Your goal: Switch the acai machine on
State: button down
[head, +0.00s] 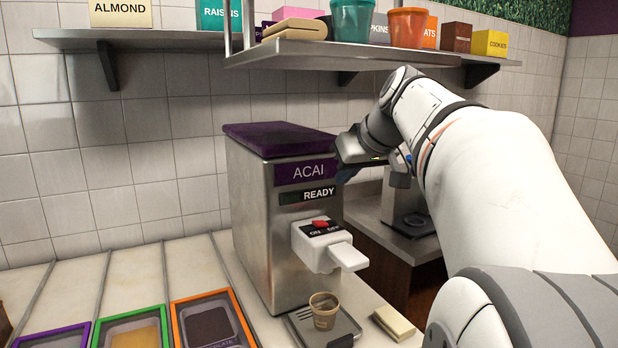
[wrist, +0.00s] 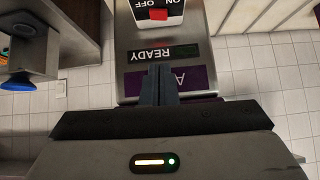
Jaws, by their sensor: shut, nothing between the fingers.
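The acai machine (head: 255,215) is a steel box with a purple lid, standing on the counter left of my arm in the head view. Its display (head: 307,195) reads READY. Below it is a white unit with a red switch (head: 320,223) between ON and OFF labels; the red switch also shows at the top of the wrist view (wrist: 158,14), upside down. My gripper (wrist: 159,84) is shut and empty, pointing at the machine's front near the display and the purple ACAI label. In the head view it is at the machine's upper right, apart from the switch, its fingertips hard to see.
A paper cup (head: 324,312) stands on a drip tray (head: 349,325) under the spout. A folded napkin-like item (head: 393,323) lies to its right. Topping trays (head: 137,335) sit at the front left. A shelf (head: 180,38) with boxes and cups runs above the machine.

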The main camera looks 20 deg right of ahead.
jog(key=s+a+f+g, duration=0.2)
jog(key=s+a+f, duration=0.2)
jog(key=f, duration=0.6)
jog(key=s+a+f+m+g+h, duration=0.1)
jog(key=s+a+f, duration=0.3)
jog(key=s+f, duration=0.5)
jog(key=s+a+f+g, duration=0.3)
jog(key=s+a+f, duration=0.2)
jog(key=f, duration=0.7)
jog(key=shift+s+g, duration=0.3)
jog(key=shift+s, duration=0.9)
jog(key=shift+s, duration=0.1)
